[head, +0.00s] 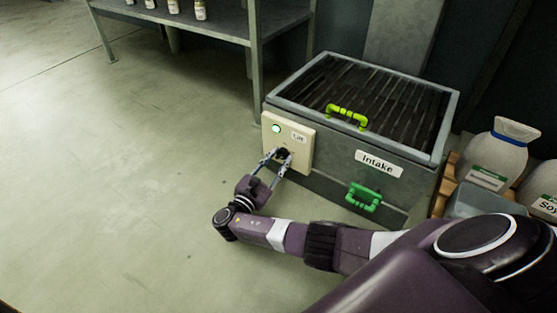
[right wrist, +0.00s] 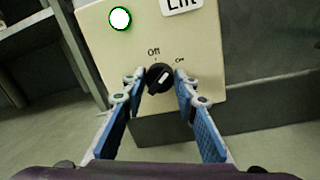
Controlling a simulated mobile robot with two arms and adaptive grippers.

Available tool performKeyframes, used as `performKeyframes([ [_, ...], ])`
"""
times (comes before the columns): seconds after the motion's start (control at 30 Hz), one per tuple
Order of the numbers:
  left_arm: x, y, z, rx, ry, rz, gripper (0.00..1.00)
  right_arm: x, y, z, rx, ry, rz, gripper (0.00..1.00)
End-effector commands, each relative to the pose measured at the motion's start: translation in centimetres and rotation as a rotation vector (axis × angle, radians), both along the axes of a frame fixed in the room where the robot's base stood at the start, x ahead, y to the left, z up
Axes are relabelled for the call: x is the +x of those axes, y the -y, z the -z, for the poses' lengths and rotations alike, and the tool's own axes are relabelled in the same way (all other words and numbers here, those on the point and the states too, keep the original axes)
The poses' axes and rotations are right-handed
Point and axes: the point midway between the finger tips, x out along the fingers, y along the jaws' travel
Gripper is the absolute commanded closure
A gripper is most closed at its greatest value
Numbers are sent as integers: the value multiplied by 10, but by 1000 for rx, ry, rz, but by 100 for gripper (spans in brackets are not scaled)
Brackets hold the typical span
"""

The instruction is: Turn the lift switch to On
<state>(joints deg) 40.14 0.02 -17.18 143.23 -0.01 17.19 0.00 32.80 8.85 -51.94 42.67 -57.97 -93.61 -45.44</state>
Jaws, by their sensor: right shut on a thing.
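The lift switch is a small black knob (right wrist: 160,77) on a cream panel (head: 305,142) fixed to the side of the grey intake box. In the right wrist view "Off" is printed above the knob and "On" to its upper right. The white mark on the knob slants to the upper right, toward "On". A round green-rimmed lamp (right wrist: 120,18) on the panel glows bright. My right gripper (head: 283,155) is shut on the knob, one finger on each side; it also shows in the right wrist view (right wrist: 160,84). My left gripper is not in view.
The intake box (head: 322,184) has a barred top, a yellow-green handle (head: 347,116) and a green handle (head: 363,197). White sacks (head: 497,152) stand at the right. A metal shelf (head: 216,23) with bottles is behind. The floor at left is clear.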

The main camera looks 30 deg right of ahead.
Motion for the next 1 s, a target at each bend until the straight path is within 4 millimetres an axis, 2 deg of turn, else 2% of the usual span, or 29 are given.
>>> performKeyframes([
  [0.3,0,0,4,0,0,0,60,-1,0,2,51,122,0,97],
  [0.87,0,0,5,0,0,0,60,-1,0,1,64,151,2,97],
  [0.9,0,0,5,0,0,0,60,-1,0,1,64,151,2,71],
  [1.0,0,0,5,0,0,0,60,-1,0,1,64,151,1,60],
])
